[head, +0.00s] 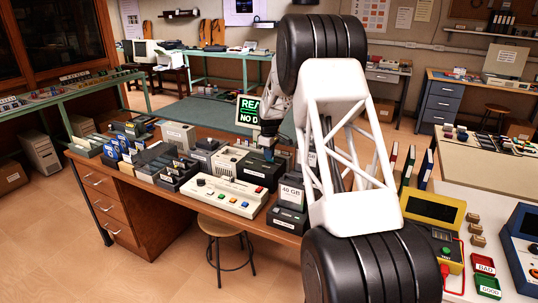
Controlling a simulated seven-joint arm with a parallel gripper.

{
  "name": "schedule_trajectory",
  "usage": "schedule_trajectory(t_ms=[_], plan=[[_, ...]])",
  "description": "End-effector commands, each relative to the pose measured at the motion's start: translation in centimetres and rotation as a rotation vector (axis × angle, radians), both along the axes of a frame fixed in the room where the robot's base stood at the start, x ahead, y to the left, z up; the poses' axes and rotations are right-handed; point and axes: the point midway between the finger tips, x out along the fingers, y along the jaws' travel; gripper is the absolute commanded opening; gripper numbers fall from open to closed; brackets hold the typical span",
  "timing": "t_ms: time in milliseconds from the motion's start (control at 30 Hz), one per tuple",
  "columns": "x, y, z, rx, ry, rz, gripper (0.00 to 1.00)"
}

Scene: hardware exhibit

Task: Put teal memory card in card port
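My gripper (268,143) points down over the brown wooden desk, near the middle of the picture. It is small and partly behind my arm, so its fingers do not show clearly. A small blue-teal piece (268,154) shows just below its tip, above or at the beige device (256,169). It may be the teal memory card, and I cannot tell whether the gripper holds it. I cannot make out which opening is the card port. Several dark card holders (160,160) with upright cards stand on the desk to the left.
A long beige console (225,196) with colored buttons lies at the desk's front. A dark "40 GB" box (290,198) stands right of it. A green-lit sign (249,109) stands behind. A stool (220,232) stands before the desk. A yellow meter (432,222) sits on the right-hand table.

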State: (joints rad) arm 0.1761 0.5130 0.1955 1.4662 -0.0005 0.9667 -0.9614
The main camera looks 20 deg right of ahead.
Motion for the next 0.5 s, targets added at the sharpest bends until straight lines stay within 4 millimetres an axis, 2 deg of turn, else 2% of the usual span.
schedule_trajectory(t_ms=[500], plan=[[0.0,0.0,-1.3,0.0,0.001,0.0,0.0]])
